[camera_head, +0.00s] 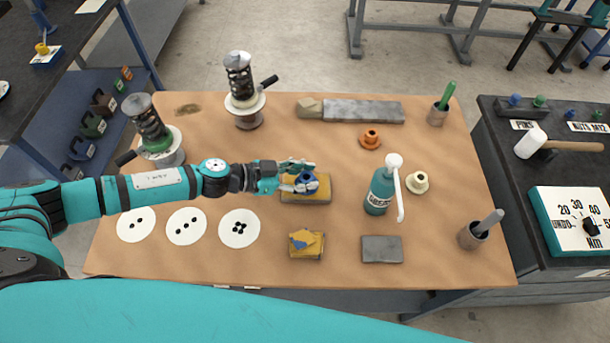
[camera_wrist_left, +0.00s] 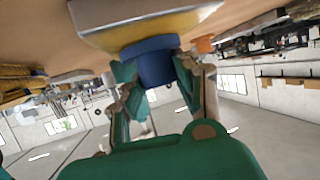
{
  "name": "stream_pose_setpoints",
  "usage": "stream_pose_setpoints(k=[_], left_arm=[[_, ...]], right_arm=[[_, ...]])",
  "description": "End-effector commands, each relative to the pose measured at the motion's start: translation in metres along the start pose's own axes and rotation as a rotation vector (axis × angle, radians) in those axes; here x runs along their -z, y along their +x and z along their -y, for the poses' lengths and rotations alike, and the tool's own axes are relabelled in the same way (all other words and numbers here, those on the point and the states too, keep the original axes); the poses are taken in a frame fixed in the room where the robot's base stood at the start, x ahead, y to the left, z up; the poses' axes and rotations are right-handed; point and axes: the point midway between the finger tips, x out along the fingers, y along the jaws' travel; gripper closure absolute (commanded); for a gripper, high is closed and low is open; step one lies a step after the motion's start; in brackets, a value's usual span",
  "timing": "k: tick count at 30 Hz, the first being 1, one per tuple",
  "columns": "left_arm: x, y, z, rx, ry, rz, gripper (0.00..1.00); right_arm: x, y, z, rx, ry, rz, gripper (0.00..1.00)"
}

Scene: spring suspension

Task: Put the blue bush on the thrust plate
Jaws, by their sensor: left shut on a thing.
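The blue bush (camera_head: 307,180) is between the fingers of my left gripper (camera_head: 300,178), which is shut on it; it also shows in the wrist view (camera_wrist_left: 148,62). The bush is at a yellow-sided block (camera_head: 306,196) near the middle of the bench, and in the wrist view it appears against or very close to this block (camera_wrist_left: 155,38). I cannot tell whether they touch. A flat grey plate (camera_head: 382,249) lies bare nearer the front. No label shows which piece is the thrust plate. My right gripper is not in view.
An orange bush (camera_head: 370,138) and a cream bush (camera_head: 418,182) stand right of the block, with a teal bottle (camera_head: 381,188) between. Two spring struts (camera_head: 243,90) (camera_head: 152,130) stand back left. Another yellow block (camera_head: 305,245) lies in front. White discs (camera_head: 239,229) lie left.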

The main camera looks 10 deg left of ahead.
Motion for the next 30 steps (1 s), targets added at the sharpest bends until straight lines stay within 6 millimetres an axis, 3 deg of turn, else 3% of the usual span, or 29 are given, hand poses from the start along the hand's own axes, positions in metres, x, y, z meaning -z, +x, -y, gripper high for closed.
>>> stream_pose_setpoints(k=[1, 2, 7, 19, 30], left_arm=[[-0.002, 0.001, 0.0, 0.0, -0.002, 0.0, 0.97], [-0.003, 0.001, 0.0, 0.0, -0.002, 0.0, 0.69], [-0.002, 0.001, 0.0, 0.0, -0.001, 0.0, 0.46], [-0.001, -0.008, 0.001, 0.002, -0.001, 0.002, 0.46], [-0.003, -0.084, 0.0, 0.002, -0.002, 0.004, 0.46]], right_arm=[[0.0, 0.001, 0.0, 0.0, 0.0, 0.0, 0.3], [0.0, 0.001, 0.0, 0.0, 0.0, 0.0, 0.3], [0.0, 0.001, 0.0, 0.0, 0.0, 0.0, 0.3], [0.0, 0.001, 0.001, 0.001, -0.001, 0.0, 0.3], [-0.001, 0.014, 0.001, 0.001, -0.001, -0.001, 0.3]])
